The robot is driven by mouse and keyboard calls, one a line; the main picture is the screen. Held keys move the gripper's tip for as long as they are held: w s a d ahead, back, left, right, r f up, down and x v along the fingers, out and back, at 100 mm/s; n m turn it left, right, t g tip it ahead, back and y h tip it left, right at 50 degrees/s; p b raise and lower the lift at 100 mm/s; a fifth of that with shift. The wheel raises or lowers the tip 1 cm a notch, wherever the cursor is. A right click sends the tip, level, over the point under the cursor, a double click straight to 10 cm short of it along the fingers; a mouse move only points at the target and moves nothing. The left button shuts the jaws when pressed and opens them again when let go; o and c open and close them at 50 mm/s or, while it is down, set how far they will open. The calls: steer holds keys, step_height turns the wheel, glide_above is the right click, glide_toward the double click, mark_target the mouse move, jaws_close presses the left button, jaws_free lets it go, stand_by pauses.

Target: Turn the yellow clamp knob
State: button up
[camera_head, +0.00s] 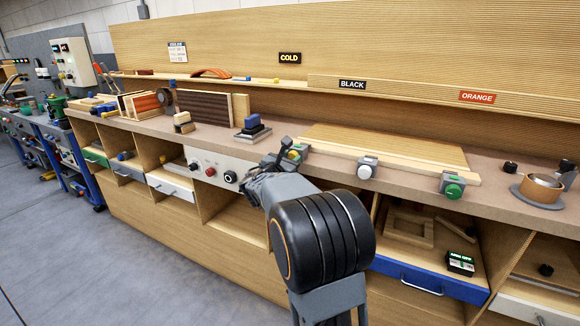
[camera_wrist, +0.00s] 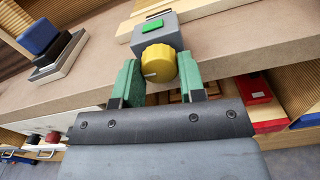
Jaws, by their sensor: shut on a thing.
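The yellow clamp knob (camera_wrist: 159,64) is on the front of a grey clamp block (camera_wrist: 158,33) with a green patch on top, at the bench's front edge. My gripper (camera_wrist: 158,78) has green-padded fingers, one on each side of the knob, and is shut on it. In the head view, my gripper (camera_head: 284,158) reaches the bench edge, and the knob (camera_head: 293,154) shows only as a small yellow spot, partly hidden by my gripper and arm.
A white-knobbed clamp (camera_head: 366,169) and a green-knobbed clamp (camera_head: 453,187) stand further right along the wooden panel (camera_head: 390,146). A blue-topped block (camera_head: 252,125) stands left of my gripper. Open shelves and a blue drawer (camera_head: 425,276) lie below.

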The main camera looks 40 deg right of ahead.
steer(key=o, duration=0.9)
steer(key=shift+a, duration=0.15)
steer(key=p+v, duration=0.1)
steer(key=v, duration=1.2)
steer(key=shift+s+a+p, duration=0.2)
steer(key=shift+a+p, duration=0.05)
steer(key=shift+p, duration=0.05)
